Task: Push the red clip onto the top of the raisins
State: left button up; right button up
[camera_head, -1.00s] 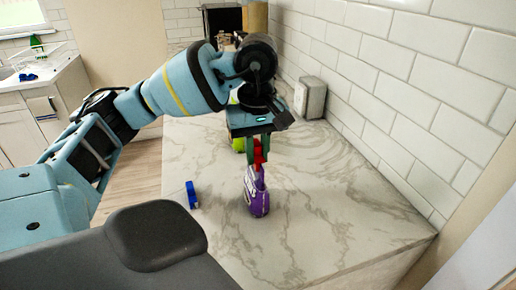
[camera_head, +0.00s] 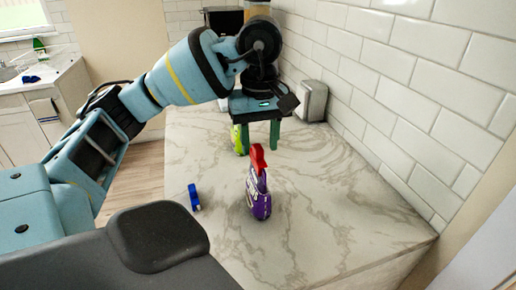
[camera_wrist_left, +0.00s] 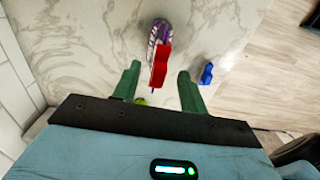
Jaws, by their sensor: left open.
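The purple raisins bag (camera_head: 260,204) stands upright on the marble counter, and it also shows in the left wrist view (camera_wrist_left: 157,31). The red clip (camera_head: 258,158) sits at the top of the bag, touching it; in the left wrist view the clip (camera_wrist_left: 159,66) covers part of the bag. How firmly it grips the bag I cannot tell. My left gripper (camera_head: 260,150) is open and empty, with green fingers apart, above and behind the clip. In the left wrist view the fingers (camera_wrist_left: 157,82) point down on either side, clear of the clip. My right gripper is not in view.
A blue clip (camera_head: 194,197) lies on the counter left of the bag. A green item (camera_head: 238,140) stands behind my left gripper. A grey box (camera_head: 311,101) stands against the tiled wall on the right. The marble counter (camera_head: 330,215) is clear to the right of the bag.

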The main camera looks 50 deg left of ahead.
aim_at(259, 150)
pick_arm(q)
notch_tip(259, 150, up, 3)
jog(key=shift+r+p, duration=0.15)
jog(key=shift+p, duration=0.25)
jog(key=shift+r, duration=0.3)
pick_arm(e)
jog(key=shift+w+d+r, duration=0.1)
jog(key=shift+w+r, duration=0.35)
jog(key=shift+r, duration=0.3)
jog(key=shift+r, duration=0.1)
pick_arm(q)
jog(key=shift+f, duration=0.1)
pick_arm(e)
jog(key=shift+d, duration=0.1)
